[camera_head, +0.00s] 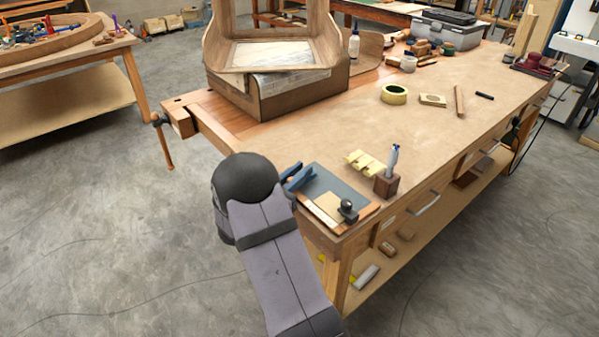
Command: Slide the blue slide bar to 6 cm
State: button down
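A small dark grey board (335,190) with a wooden frame lies at the near corner of the workbench. A blue piece (298,179), which looks like the blue slide bar, shows at the board's left end, just right of my arm's dark rounded joint. Its left part may be hidden by my arm. A pale strip (322,213) runs along the board's near edge, but any marks are too small to read. My gripper's fingers cannot be made out; they seem hidden behind my arm. I cannot tell whether they touch the blue piece.
A black-knobbed tool (348,209) sits on the board's near right part. A wooden block holding pens (387,184) and a pale yellow notched piece (365,162) stand close by. A large bent-wood form (290,97) fills the bench's far left. The bench middle (330,130) is clear.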

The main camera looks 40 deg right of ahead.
aim_at(319, 202)
jog(key=s, duration=0.9)
jog(key=shift+s, duration=0.35)
jog(key=c, duration=1.7)
grip_release()
jog(key=shift+o, duration=0.2)
jog(key=shift+a, duration=0.1)
jog(key=shift+a+f, duration=0.1)
jog(key=shift+a, duration=0.5)
jog(key=shift+b+v, duration=0.5)
jog(key=shift+v, duration=2.55)
jog(key=shift+s+d, duration=0.1)
